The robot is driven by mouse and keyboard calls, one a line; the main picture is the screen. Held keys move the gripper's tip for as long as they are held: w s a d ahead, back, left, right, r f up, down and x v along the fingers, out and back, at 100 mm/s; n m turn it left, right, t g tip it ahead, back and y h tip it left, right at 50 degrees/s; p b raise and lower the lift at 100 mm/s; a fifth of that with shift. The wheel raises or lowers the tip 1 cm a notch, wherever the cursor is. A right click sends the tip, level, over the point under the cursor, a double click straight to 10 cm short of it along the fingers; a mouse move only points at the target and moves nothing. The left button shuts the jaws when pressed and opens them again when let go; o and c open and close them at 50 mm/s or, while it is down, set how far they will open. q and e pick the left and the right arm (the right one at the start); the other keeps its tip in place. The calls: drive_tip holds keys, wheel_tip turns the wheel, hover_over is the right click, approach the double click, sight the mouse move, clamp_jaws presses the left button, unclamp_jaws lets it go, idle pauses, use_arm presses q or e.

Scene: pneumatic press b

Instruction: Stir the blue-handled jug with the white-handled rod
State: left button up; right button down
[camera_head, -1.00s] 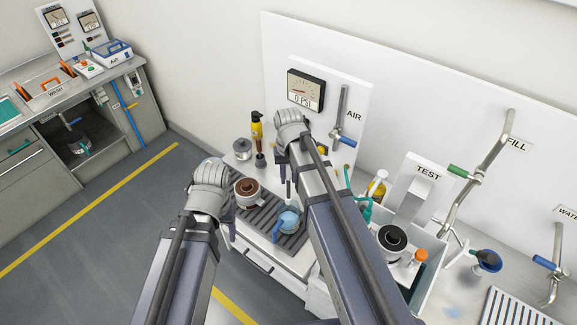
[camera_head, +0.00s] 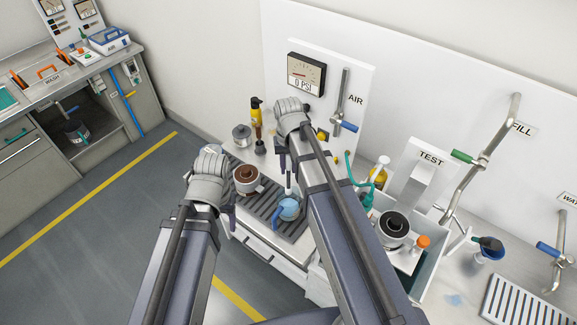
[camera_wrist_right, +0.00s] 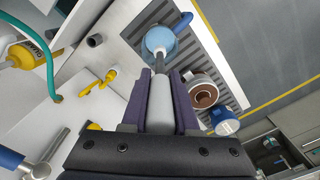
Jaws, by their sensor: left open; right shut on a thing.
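The light-blue jug with the blue handle (camera_head: 288,210) stands on the dark slatted tray at the counter's left end; it also shows in the right wrist view (camera_wrist_right: 160,42). My right gripper (camera_wrist_right: 160,80) is shut on the white handle of the rod (camera_wrist_right: 161,102). The rod's grey lower end reaches the jug's mouth; its depth inside is hard to tell. In the head view my right arm hides much of the grip. My left gripper (camera_head: 232,198) is open and empty beside the tray's left edge, near a brown-filled pot (camera_head: 246,178).
The slatted tray (camera_head: 268,212) also holds the brown-filled pot, close to the jug. A grey lidded pot (camera_head: 241,136) and a yellow bottle (camera_head: 256,112) stand behind. A bin (camera_head: 432,262) with a black-topped pot (camera_head: 394,226) and an orange-capped bottle lies to the right.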

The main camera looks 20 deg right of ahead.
sight(288, 189)
drive_tip(key=shift+f+b, duration=6)
drive_tip(key=shift+f, duration=0.3)
drive_tip(key=shift+f+b, duration=0.35)
drive_tip(key=shift+r, duration=0.2)
drive_tip(key=shift+s+a, duration=0.1)
drive_tip(key=shift+a, duration=0.05)
